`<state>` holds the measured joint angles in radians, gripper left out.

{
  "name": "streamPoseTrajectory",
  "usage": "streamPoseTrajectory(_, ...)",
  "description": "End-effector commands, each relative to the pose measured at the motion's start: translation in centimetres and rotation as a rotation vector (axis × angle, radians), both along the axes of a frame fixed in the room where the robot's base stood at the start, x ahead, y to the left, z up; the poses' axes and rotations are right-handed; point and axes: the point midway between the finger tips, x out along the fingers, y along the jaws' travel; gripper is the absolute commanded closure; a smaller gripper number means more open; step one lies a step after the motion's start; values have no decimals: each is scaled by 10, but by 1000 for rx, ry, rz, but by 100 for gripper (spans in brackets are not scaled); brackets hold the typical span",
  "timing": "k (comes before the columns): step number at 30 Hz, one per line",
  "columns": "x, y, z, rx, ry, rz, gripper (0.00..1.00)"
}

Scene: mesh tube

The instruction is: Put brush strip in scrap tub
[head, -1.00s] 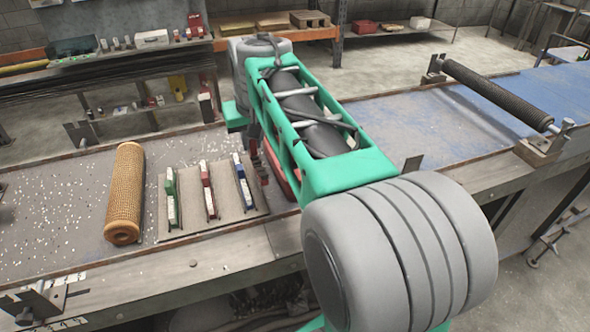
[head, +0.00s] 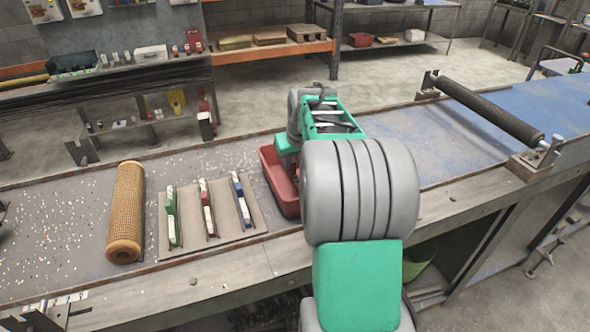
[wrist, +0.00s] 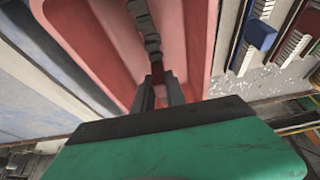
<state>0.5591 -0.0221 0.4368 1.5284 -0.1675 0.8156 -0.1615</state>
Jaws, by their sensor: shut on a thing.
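The scrap tub (head: 286,204) is a red open tub on the bench, just right of the strip board and partly hidden by my arm. In the wrist view, its pink-red inside (wrist: 188,40) lies beneath my gripper. My gripper (wrist: 158,92) is shut on a narrow brush strip (wrist: 147,30), grey and segmented with a dark red part between the fingers. The strip appears over the tub's interior. I cannot tell whether it touches the tub floor. In the head view, my arm hides the fingertips and the held strip.
A grey board (head: 237,225) holds green (head: 172,215), red (head: 207,208) and blue (head: 241,198) strips. An orange mesh tube (head: 127,212) lies left of it. A dark roller (head: 490,110) sits on brackets at right. White specks litter the left bench; the blue bench surface is mostly clear.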

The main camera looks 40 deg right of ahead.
Motion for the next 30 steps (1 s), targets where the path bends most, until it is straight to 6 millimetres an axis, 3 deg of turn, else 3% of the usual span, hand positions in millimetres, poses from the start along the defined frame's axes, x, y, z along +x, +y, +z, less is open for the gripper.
streamPoseTrajectory(7, 1, -8, -36, 0, 0, 0, 100)
streamPoseTrajectory(18, 2, -8, -44, -1, -2, 0, 100)
streamPoseTrajectory(19, 1, -8, -44, 0, -1, 0, 83)
streamPoseTrajectory(27, 1, -8, -43, 0, -1, 0, 62)
streamPoseTrajectory(30, 1, -8, -43, 0, -1, 0, 62)
